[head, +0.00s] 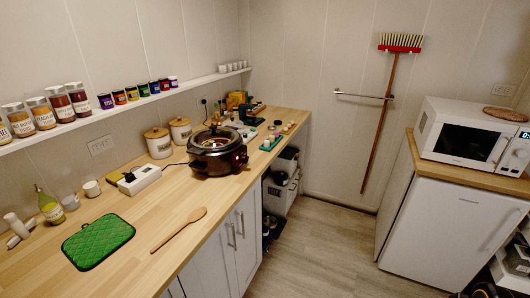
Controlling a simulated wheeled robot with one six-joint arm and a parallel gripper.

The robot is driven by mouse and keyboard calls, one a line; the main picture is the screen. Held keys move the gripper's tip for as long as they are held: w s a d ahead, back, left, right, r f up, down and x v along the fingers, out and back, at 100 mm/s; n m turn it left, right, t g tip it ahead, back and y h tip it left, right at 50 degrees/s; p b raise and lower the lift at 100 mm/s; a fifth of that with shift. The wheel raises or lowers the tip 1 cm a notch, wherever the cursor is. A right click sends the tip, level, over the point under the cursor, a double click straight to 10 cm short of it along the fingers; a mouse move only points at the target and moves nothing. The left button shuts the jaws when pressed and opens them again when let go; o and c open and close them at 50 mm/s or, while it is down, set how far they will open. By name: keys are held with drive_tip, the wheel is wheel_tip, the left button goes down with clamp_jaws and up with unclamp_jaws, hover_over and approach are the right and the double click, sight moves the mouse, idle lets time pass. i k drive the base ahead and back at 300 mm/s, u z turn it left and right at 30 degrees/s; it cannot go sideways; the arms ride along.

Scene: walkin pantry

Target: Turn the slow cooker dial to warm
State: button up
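The slow cooker (205,161) stands on the wooden counter in the head view, a dark brown, rounded pot with a glass lid. Its control side, with a small dial (241,159), faces right towards the counter's front edge. The dial is too small to read its setting. A cord runs from the cooker to the left, towards a white box. My gripper does not show in this view, so nothing of it is seen near the cooker.
A wooden spoon (178,230) and green quilted mat (98,241) lie on the near counter (150,205). Two lidded canisters (159,143) stand behind the cooker. The floor (320,245) is open between the counter and the white fridge (445,225) with a microwave (470,135) above it.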

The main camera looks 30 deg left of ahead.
sight(244, 159)
drive_tip(key=u, duration=0.25)
drive_tip(key=i, duration=0.9)
drive_tip(key=u, duration=1.3)
drive_tip(key=i, duration=0.65)
drive_tip(key=u, duration=0.8)
